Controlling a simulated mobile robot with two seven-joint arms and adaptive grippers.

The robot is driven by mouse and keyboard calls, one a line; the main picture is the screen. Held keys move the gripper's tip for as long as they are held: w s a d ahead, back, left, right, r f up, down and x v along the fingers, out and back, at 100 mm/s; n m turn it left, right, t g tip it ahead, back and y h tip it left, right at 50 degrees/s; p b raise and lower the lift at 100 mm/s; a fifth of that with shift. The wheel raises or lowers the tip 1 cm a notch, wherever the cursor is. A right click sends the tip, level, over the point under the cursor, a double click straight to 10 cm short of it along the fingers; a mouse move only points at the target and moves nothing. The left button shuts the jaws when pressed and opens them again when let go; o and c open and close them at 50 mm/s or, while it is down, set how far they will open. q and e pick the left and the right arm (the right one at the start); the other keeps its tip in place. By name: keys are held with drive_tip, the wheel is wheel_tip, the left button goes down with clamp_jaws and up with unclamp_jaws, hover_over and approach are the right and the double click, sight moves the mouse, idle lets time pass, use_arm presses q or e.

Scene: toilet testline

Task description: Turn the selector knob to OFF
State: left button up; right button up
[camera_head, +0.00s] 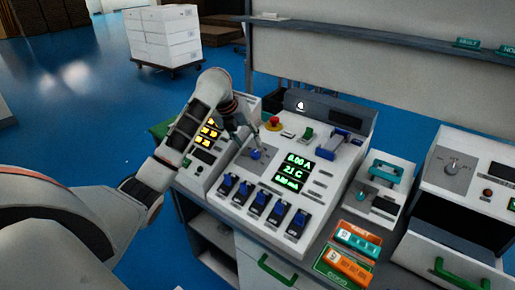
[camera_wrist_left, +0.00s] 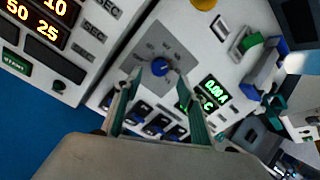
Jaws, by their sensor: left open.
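The blue selector knob (camera_head: 255,154) sits on a grey dial plate on the sloped test panel, left of the green displays. It also shows in the left wrist view (camera_wrist_left: 160,66), with small markings around it too blurred to read. My left gripper (camera_head: 243,134) is above and just behind the knob in the head view. In the left wrist view my left gripper (camera_wrist_left: 157,98) is open, its two fingers apart with the knob beyond and between their tips. The gripper holds nothing. My right gripper is not in view.
Green displays (camera_head: 295,172) and several blue rocker switches (camera_head: 264,203) lie near the knob. A red button (camera_head: 273,122) and a green switch (camera_head: 308,133) stand behind it. Teal and orange devices (camera_head: 347,266) sit at the front right. A shelf rail (camera_head: 380,38) crosses behind.

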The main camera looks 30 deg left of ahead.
sight(254, 152)
use_arm(q)
drive_tip(key=x, duration=0.5)
drive_tip(key=shift+s+f, duration=0.15)
drive_tip(key=shift+w+d+f, duration=0.1)
drive_tip(key=shift+w+f, duration=0.1)
drive_tip(key=shift+f, duration=0.15)
drive_tip(key=shift+w+f, duration=0.15)
drive_tip(key=shift+f, duration=0.1)
drive_tip(key=c, duration=1.1)
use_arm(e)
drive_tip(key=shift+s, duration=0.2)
